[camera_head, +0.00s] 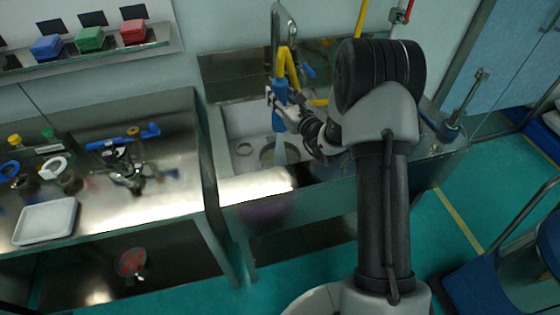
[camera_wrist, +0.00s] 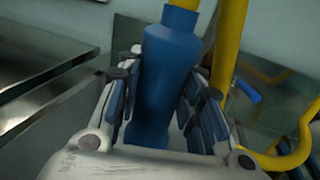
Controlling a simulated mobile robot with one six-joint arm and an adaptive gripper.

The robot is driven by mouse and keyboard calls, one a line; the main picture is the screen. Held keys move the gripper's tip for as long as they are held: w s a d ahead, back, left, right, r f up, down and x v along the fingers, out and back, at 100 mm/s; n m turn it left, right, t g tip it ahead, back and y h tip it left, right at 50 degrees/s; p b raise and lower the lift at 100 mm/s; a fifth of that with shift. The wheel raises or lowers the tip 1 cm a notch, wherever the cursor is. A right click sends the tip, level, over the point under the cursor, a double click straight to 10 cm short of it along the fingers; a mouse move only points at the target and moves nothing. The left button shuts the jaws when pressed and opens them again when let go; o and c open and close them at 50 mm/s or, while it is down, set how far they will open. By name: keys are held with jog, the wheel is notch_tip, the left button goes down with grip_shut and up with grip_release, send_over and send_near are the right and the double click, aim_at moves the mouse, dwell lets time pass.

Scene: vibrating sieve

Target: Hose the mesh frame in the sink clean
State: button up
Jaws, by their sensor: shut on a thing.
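My gripper (camera_head: 284,108) is shut on the blue spray nozzle (camera_head: 280,92) of a yellow hose (camera_head: 291,66) and holds it upright over the sink (camera_head: 236,120). In the wrist view the blue nozzle (camera_wrist: 168,70) stands between the two fingers of my gripper (camera_wrist: 165,105). A pale blue stream (camera_head: 280,150) runs down below the nozzle. It meets a round rim in the basin, which looks like the mesh frame (camera_head: 265,156). My arm and the sink's front edge hide part of this frame, and its mesh cannot be made out.
A metal tap (camera_head: 276,30) rises behind the sink. A steel bench (camera_head: 100,200) at left holds a white tray (camera_head: 46,220) and small tools. A shelf (camera_head: 110,56) above carries blue, green and red boxes. A small round fitting (camera_head: 244,149) shows in the basin.

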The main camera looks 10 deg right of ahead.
jog(key=shift+w+d, duration=1.55)
jog(key=shift+w, duration=0.1)
jog(key=a, duration=0.6)
jog(key=shift+a, duration=0.25)
jog(key=shift+s, duration=0.15)
dwell(0.8)
jog(key=shift+d+r+v, duration=0.1)
jog(key=shift+d+v, duration=0.1)
jog(key=shift+v, duration=1.25)
jog(key=shift+d+r+v, duration=0.15)
jog(key=shift+v, duration=1.3)
jog(key=shift+d+r+v, duration=0.1)
jog(key=shift+d+v, duration=0.1)
jog(key=shift+v, duration=1.25)
jog(key=shift+r, duration=0.1)
